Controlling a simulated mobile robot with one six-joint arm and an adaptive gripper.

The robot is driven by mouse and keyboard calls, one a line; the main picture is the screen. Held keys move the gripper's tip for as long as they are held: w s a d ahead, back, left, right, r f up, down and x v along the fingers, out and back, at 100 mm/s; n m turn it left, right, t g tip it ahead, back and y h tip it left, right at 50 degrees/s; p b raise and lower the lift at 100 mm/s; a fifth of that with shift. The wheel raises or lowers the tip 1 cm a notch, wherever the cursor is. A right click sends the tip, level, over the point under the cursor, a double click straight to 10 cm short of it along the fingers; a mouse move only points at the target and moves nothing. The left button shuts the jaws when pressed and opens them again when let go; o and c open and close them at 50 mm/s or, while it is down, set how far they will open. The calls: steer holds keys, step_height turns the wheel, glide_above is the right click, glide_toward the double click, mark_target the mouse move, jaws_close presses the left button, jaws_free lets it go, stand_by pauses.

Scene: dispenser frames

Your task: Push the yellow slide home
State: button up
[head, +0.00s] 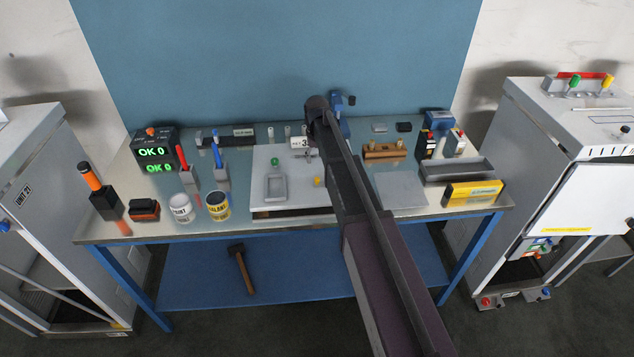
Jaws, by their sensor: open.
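My gripper (309,152) is beyond the yellow block, at the far end of my arm beside a white number sign (299,142). It is open, small and partly hidden, and I see nothing held in it.
A wooden block (384,151), a grey tray (457,171) and a yellow box (472,193) are at the right. My arm hides part of the panel's right side.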

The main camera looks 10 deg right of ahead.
mark_target(317, 178)
steer(key=shift+f+b, duration=4.35)
steer(key=shift+f, duration=0.25)
jaws_close()
